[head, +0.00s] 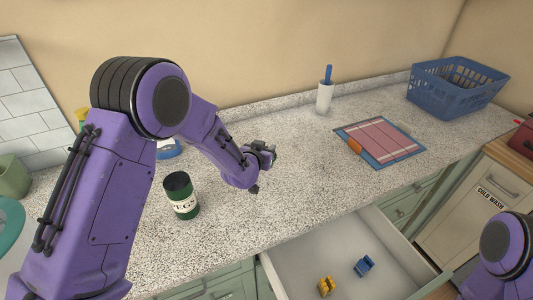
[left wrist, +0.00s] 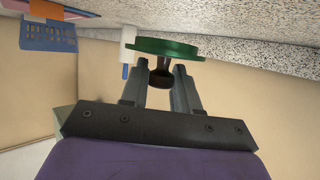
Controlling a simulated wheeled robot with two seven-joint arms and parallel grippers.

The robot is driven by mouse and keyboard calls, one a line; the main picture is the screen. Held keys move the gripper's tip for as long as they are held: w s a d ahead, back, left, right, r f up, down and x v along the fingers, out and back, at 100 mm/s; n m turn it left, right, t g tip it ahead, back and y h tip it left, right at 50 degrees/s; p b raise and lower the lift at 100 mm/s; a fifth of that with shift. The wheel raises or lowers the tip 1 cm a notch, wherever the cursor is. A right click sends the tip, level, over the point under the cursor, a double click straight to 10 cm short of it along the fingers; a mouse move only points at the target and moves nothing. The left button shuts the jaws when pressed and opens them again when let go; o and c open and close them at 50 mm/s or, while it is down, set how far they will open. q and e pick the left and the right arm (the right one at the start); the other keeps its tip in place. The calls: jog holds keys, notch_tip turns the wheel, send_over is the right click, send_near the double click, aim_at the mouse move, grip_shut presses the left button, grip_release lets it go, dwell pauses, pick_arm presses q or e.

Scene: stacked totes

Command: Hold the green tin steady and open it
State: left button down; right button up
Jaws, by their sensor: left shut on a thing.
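The green tin (head: 181,196) stands upright on the counter with a white label whose visible letters read "EGS". Its top looks dark and open, with no lid on it. My left gripper (head: 264,155) is to the right of the tin, apart from it. In the left wrist view my left gripper (left wrist: 160,85) is shut on the dark knob of a round green lid (left wrist: 180,48). The lid is hard to make out in the head view. A purple part of my right arm shows at the lower right; my right gripper is out of view.
An open drawer (head: 300,250) below the counter holds a yellow peg (head: 326,286) and a blue peg (head: 364,266). A blue basket (head: 455,92), a pink-and-blue mat (head: 380,140) and a white holder with a blue handle (head: 324,97) stand further right. The counter's middle is clear.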

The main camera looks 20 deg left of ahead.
pick_arm(q)
jog(key=w+f, duration=0.1)
jog(key=f, duration=0.2)
jog(key=w+f, duration=0.1)
jog(key=shift+w+d+f, duration=0.15)
jog(key=shift+w+f, duration=0.05)
jog(key=shift+w, duration=0.15)
jog(key=shift+v, duration=0.9)
jog(key=shift+s, duration=0.2)
jog(key=shift+w+f+b, duration=0.4)
jog(key=shift+w+f, duration=0.2)
jog(key=shift+f, duration=0.3)
jog(key=shift+s+r, duration=0.15)
jog(key=shift+r, duration=0.05)
jog(key=c, duration=0.8)
grip_release()
jog(key=shift+s+r, duration=0.1)
jog(key=shift+s, duration=0.05)
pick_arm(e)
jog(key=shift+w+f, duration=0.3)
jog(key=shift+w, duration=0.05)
